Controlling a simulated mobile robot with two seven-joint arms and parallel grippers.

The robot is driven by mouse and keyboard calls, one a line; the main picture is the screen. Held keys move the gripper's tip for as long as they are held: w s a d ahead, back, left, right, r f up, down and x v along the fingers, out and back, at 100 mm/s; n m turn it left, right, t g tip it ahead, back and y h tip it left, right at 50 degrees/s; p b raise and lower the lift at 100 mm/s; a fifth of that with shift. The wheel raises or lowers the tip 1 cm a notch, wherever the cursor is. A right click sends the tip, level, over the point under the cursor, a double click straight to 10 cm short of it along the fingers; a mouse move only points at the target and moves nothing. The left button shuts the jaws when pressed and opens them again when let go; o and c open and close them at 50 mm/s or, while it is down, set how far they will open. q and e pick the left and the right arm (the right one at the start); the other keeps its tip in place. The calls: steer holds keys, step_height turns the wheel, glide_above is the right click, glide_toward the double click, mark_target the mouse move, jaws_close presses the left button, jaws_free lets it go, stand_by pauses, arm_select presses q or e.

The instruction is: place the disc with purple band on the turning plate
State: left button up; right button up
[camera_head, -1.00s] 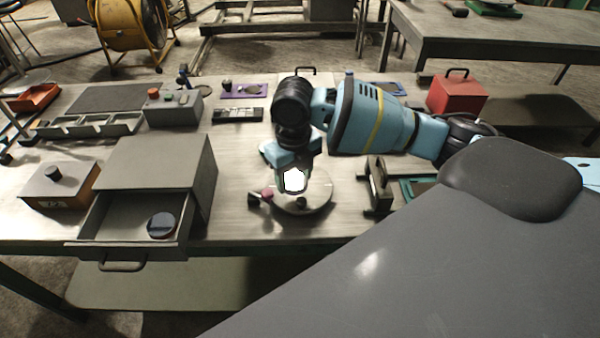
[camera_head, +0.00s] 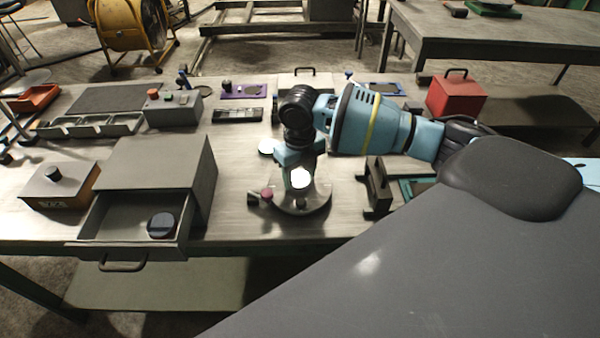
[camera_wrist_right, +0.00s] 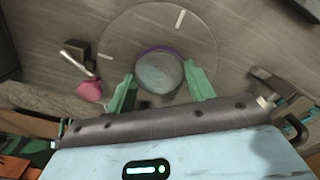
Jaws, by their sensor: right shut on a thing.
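The disc with purple band (camera_wrist_right: 158,72) sits between the green fingers of my right gripper (camera_wrist_right: 159,76), which is shut on it. The purple band shows along its far edge. The round grey turning plate (camera_wrist_right: 135,32), with a white mark on its rim, lies under the disc in the wrist view. In the head view the turning plate (camera_head: 318,197) stands near the table's front edge, with my right gripper (camera_head: 300,192) over it. The gripper hides the disc there. I cannot tell whether the disc touches the plate. My left gripper is not in view.
A pink-red knob (camera_wrist_right: 90,91) on a small lever stands beside the plate. Left of it is a grey cabinet with an open drawer (camera_head: 105,225) holding a dark disc (camera_head: 161,225). A dark metal stand (camera_head: 378,188) is close on the right. A red box (camera_head: 456,95) stands farther back.

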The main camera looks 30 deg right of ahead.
mark_target(300, 178)
steer(key=shift+f, duration=0.15)
steer(key=o, duration=1.2)
step_height(300, 178, up, 12)
steer(key=shift+r, duration=0.2)
